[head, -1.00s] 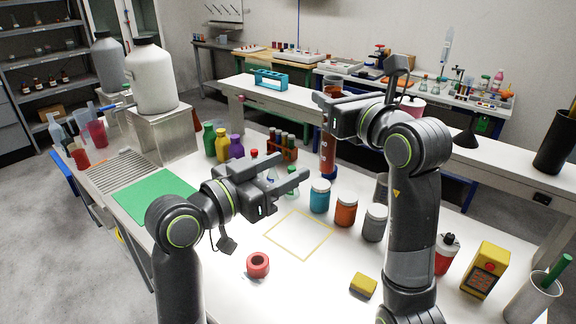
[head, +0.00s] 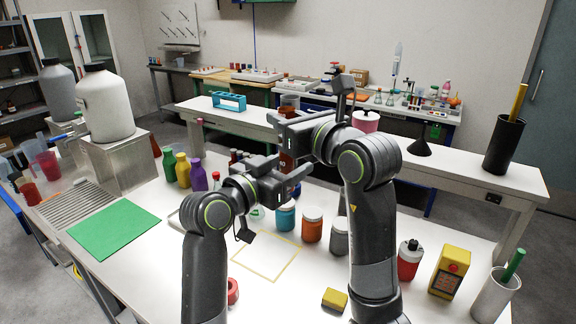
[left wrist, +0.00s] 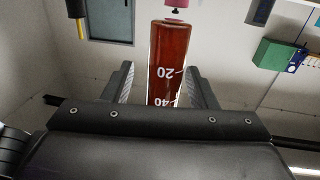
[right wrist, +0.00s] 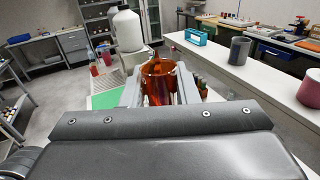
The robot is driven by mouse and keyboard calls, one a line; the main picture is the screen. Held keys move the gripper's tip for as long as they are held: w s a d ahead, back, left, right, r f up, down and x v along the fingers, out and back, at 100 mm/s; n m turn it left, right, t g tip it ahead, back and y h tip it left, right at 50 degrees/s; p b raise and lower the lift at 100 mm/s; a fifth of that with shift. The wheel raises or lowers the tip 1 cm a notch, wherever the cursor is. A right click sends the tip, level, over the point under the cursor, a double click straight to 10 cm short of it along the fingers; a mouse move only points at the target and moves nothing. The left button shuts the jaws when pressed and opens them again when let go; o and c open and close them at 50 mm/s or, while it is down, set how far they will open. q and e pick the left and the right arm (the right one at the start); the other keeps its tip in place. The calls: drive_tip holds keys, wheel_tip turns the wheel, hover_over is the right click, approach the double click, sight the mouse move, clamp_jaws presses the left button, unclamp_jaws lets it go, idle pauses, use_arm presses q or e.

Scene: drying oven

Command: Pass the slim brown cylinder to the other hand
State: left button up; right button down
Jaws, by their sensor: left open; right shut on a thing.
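The slim brown cylinder (head: 288,161) is a see-through amber measuring cylinder held upright above the table. My right gripper (head: 284,119) is shut on its upper part. In the right wrist view its open top (right wrist: 159,70) shows between the fingers. My left gripper (head: 287,180) is open and lower down, at the cylinder. In the left wrist view the cylinder (left wrist: 168,58), with its white marks, stands between the two open fingers, and gaps show beside it. The grippers hide much of the cylinder in the head view.
Blue, orange and grey jars (head: 312,226) stand just below the grippers. Green, yellow and purple bottles (head: 183,170) stand to the left. A yellow block (head: 335,299), a red ring and a yellow timer (head: 450,271) are nearer. The yellow-outlined square (head: 265,258) is empty.

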use_arm(q)
drive_tip(key=shift+c, duration=0.2)
drive_tip(key=c, duration=1)
use_arm(e)
drive_tip(key=c, duration=1)
unclamp_jaws()
drive_tip(key=shift+c, duration=0.2)
